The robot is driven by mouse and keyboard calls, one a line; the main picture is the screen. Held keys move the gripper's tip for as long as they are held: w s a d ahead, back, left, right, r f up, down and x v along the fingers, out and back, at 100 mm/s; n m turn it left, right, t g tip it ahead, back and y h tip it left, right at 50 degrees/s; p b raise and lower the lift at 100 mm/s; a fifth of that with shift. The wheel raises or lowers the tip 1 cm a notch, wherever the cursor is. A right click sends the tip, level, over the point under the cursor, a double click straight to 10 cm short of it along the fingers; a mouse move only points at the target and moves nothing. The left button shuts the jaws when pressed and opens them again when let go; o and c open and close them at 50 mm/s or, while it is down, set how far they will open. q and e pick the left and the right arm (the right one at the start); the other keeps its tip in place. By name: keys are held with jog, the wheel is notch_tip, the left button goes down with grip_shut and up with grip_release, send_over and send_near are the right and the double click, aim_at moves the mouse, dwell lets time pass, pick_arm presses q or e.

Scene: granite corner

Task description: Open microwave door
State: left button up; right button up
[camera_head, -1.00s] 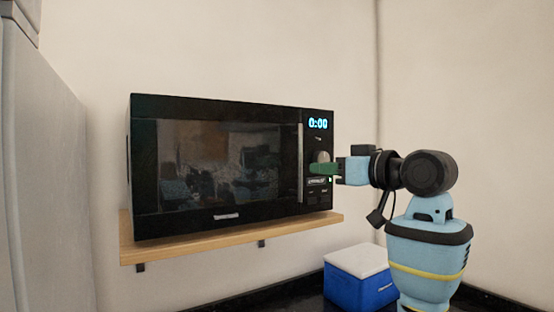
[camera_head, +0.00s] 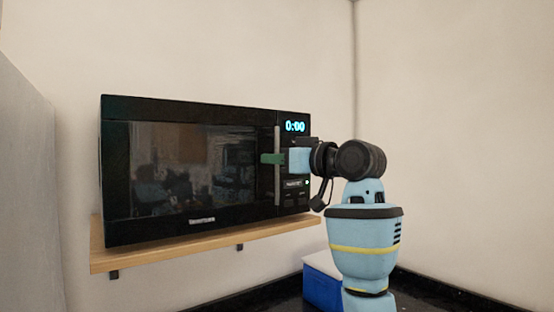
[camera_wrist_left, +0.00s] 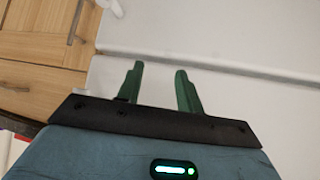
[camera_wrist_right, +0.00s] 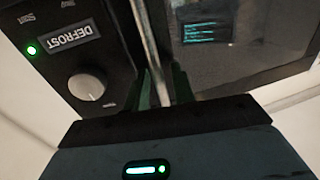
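The black microwave (camera_head: 190,222) stands with its door (camera_head: 190,170) closed. Its upright metal handle (camera_head: 277,190) is near the right edge of the door. My right gripper (camera_head: 270,158) is at the middle of the handle. In the right wrist view the handle bar (camera_wrist_right: 146,40) runs between the green fingers of the right gripper (camera_wrist_right: 163,80), which sit close on both sides and look shut on it. My left gripper (camera_wrist_left: 160,68) is open and empty in the left wrist view, away from the microwave.
The microwave rests on a wooden wall shelf (camera_head: 180,246). A control panel with a knob (camera_wrist_right: 86,86) is beside the handle. A blue cooler (camera_head: 320,288) stands below on a dark counter. A grey appliance side (camera_head: 25,200) is at the left. Wooden drawers (camera_wrist_left: 40,50) show in the left wrist view.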

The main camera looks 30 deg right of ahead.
jog(key=shift+w, duration=0.25)
jog(key=shift+c, duration=0.2)
grip_shut()
jog(key=shift+s, duration=0.15)
